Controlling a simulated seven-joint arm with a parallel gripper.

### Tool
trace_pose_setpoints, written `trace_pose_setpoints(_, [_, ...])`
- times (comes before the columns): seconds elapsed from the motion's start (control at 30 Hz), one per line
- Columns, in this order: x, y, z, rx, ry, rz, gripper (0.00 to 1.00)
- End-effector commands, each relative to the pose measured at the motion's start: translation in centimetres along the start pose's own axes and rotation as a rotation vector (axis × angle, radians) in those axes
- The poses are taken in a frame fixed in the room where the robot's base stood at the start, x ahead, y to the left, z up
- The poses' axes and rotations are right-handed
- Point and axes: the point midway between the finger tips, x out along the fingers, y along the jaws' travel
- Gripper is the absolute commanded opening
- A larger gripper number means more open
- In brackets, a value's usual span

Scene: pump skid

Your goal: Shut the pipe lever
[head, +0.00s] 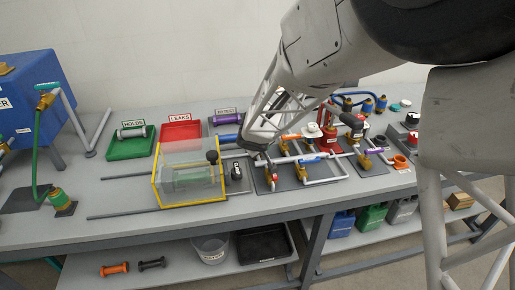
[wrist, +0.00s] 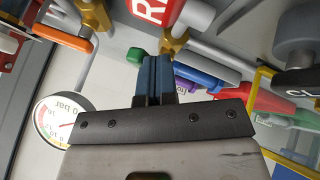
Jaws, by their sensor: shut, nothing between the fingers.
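Several coloured levers sit on the pipework right of the guard in the head view: an orange lever (head: 291,137), a blue lever (head: 311,158) and a purple lever (head: 374,151). I cannot tell which one is the pipe lever. The orange lever also shows in the wrist view (wrist: 65,36), at upper left, apart from my fingers. My gripper (wrist: 156,62) is shut and empty, its fingertips close to a brass fitting (wrist: 174,43) on the pipework. I cannot tell whether they touch. In the head view my arm hides most of the gripper.
A pressure gauge (wrist: 58,120) is left of my gripper. A clear guard with a yellow frame (head: 156,185) stands left of the pipework. Green (head: 116,151) and red (head: 181,138) trays lie behind it. The front strip of the bench (head: 200,222) is clear.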

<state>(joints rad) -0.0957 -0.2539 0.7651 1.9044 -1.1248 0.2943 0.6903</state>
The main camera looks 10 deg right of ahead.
Motion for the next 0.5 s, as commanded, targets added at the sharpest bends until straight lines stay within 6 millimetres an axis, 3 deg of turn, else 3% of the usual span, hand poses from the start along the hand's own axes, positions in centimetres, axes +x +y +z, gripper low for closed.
trace_pose_setpoints(0.5, [0.37, 1.16, 0.43, -0.107, 0.058, -0.058, 0.00])
